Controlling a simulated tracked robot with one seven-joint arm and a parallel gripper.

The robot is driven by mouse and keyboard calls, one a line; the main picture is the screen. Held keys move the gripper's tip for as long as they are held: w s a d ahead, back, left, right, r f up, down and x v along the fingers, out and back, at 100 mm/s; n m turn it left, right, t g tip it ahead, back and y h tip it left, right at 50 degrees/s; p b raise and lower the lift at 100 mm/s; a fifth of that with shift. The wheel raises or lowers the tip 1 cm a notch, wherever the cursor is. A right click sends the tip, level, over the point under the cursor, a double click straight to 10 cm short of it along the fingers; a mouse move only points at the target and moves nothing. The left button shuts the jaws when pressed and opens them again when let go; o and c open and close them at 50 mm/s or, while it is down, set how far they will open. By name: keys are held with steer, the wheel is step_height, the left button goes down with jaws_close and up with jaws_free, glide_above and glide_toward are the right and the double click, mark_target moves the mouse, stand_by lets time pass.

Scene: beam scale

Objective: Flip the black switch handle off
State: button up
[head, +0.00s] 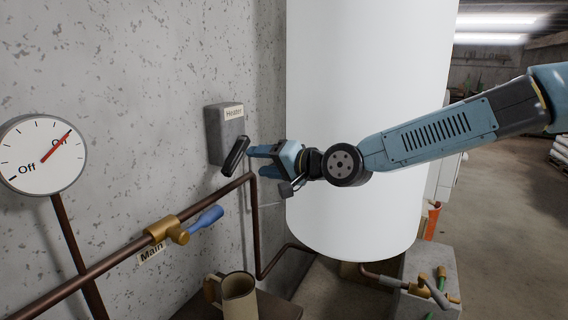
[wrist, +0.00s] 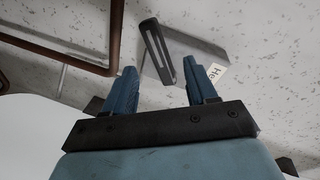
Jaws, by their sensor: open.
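The black switch handle (head: 236,157) sticks out from a grey box labelled "Heater" (head: 214,135) on the concrete wall. It is tilted, with its upper end to the right in the head view. My gripper (head: 256,160) is just right of the handle, pointing at the wall. In the wrist view, my open gripper (wrist: 158,88) has its two blue fingers apart. The handle (wrist: 158,52) shows beyond and between the fingertips, and nothing appears held. Whether a finger touches the handle cannot be told.
A dial (head: 42,155) at left has its red needle toward "On". A copper pipe (head: 105,262) with a blue-handled valve (head: 205,219) runs below. A mug (head: 239,297) stands lower down. A large white tank (head: 365,70) is behind my arm.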

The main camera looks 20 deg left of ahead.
steer(key=shift+w+v, duration=0.2)
steer(key=shift+v, duration=2.55)
